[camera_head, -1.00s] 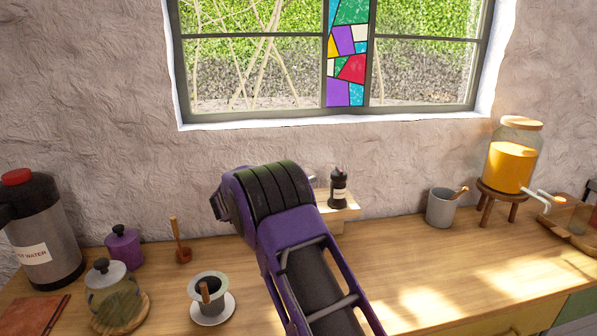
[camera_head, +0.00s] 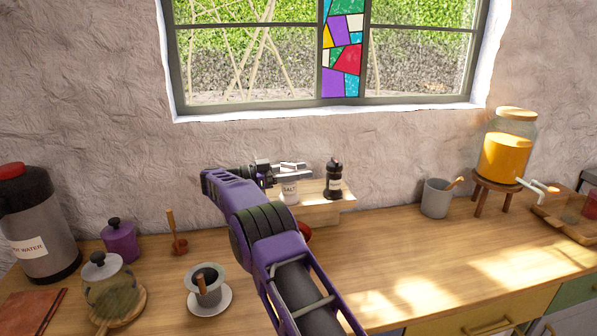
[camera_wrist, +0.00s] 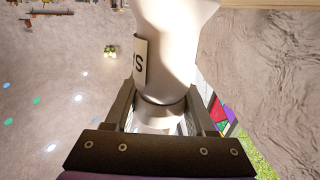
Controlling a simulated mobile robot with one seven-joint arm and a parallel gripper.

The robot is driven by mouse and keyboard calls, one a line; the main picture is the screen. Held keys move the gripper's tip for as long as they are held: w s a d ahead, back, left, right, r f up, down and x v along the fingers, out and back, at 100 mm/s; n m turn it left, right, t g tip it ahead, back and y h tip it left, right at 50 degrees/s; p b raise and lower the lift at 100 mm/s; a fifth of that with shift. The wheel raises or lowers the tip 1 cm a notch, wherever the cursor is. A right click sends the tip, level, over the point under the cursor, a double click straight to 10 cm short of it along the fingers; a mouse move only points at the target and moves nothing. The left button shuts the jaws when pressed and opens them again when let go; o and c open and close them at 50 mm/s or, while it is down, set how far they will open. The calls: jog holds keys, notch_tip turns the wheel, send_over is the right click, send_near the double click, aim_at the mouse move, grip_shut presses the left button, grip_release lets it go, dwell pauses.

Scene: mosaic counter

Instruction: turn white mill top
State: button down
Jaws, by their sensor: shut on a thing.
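The white mill (camera_head: 289,194), labelled SALT, stands upright on a small wooden riser (camera_head: 318,211) against the wall. My gripper (camera_head: 290,170) reaches it from the left at the height of its top, which the fingers partly hide. In the wrist view the white mill (camera_wrist: 172,45) shows its pale body and part of its label. There my gripper (camera_wrist: 163,112) has a dark finger on each side of the mill's narrow top end and is shut on it.
A dark mill (camera_head: 334,180) stands close on the right on the same riser. A grey cup (camera_head: 436,199) and a juice dispenser (camera_head: 507,157) are further right. A purple jar (camera_head: 120,241) and a dripper cup (camera_head: 207,292) stand left. The front right counter is clear.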

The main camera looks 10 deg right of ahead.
dwell(0.4)
jog(key=shift+c, duration=1.1)
grip_release()
jog(key=shift+a, duration=0.2)
